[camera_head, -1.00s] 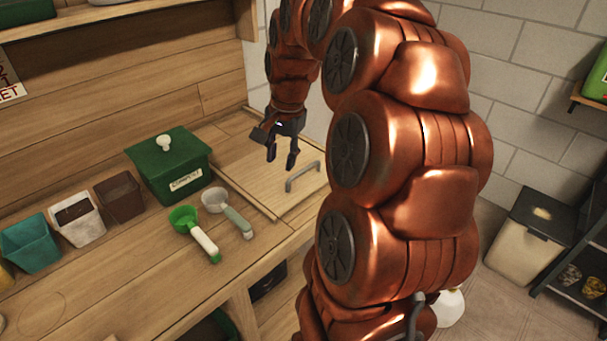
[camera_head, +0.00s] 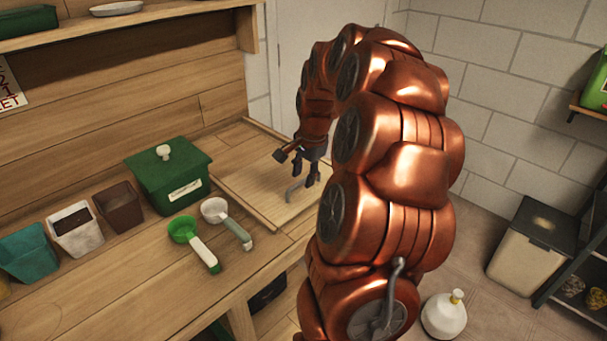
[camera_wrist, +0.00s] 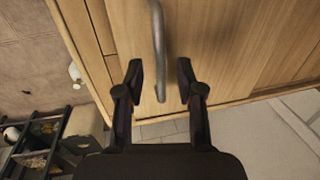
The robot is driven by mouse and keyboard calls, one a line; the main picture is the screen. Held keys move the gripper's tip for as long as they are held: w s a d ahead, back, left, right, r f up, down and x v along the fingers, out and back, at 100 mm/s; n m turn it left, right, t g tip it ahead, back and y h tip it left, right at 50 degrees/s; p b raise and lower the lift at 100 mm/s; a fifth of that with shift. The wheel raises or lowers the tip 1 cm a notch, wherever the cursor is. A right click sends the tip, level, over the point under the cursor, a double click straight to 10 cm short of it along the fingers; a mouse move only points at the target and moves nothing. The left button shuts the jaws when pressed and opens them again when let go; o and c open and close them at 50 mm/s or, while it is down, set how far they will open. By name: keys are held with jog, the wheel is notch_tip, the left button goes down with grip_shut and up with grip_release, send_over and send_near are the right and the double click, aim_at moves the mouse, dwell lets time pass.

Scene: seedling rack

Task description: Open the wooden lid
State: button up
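The wooden lid (camera_head: 240,181) is a flat light panel set in the bench top at its right end, lying flat and closed. Its grey metal bar handle (camera_head: 293,192) stands near the lid's right side, partly hidden by my gripper. My gripper (camera_head: 313,182) points down just above the lid, close to the handle. In the wrist view the two dark fingers of my gripper (camera_wrist: 161,85) are apart, with the handle (camera_wrist: 158,40) running between them in the picture. No finger clearly touches the handle.
A green compost box (camera_head: 168,178) stands just left of the lid. A green scoop (camera_head: 196,244) and a grey-white scoop (camera_head: 228,222) lie in front of it. Small pots, including a brown one (camera_head: 119,207), stand further left. A white wall (camera_head: 500,90) is behind.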

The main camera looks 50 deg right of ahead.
jog(key=shift+f, duration=0.4)
grip_shut()
dwell(0.4)
